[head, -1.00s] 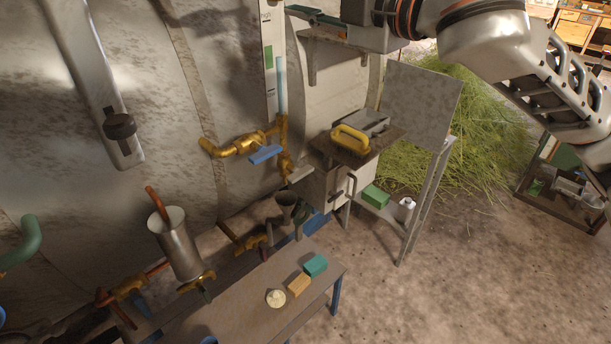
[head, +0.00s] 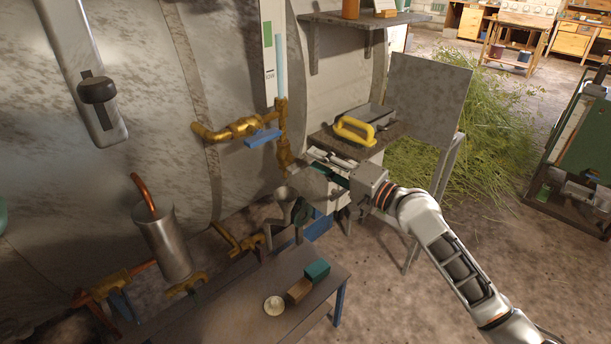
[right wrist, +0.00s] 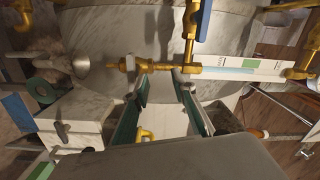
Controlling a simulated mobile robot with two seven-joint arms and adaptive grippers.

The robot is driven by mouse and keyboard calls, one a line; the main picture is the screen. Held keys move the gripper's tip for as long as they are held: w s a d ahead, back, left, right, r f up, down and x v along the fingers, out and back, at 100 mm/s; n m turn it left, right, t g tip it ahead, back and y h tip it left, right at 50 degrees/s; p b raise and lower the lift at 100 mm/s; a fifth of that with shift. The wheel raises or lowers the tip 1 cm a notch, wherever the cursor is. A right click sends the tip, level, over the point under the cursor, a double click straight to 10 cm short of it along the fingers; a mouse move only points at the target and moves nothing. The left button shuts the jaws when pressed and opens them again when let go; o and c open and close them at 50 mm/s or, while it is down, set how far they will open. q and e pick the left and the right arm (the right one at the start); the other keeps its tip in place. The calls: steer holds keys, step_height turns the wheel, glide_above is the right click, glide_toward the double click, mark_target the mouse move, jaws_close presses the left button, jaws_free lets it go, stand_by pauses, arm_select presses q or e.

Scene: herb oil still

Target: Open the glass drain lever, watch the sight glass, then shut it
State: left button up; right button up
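The sight glass (head: 280,70) is a pale blue upright tube beside a white scale plate on the still; it also shows in the right wrist view (right wrist: 235,69). Below it is brass pipework with a lower valve (head: 284,158), seen in the right wrist view (right wrist: 130,66) just beyond the fingertips. A blue lever (head: 263,138) sits on the side valve above. My right gripper (head: 313,162) is open, right of the lower valve; its two fingers (right wrist: 161,88) are spread, with no clear contact. The drain lever cannot be made out clearly near the fingertips. My left gripper is out of view.
A shelf with a yellow-handled tool (head: 352,130) stands just behind my right gripper. A bench (head: 240,318) holds a green block (head: 317,270), a brown block and a pale round piece. A wall shelf (head: 365,18) hangs above.

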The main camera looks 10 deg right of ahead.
mark_target(305, 167)
step_height(305, 167, down, 6)
steer(key=d+m+h, duration=0.1)
steer(key=d+m, duration=0.1)
steer(key=m, duration=0.2)
steer(key=shift+t, duration=0.3)
steer(key=b+x, duration=0.1)
steer(key=x, duration=0.6)
steer(key=shift+w+a+r, duration=0.1)
steer(key=shift+w+a, duration=0.15)
steer(key=shift+c, duration=0.2)
jaws_close()
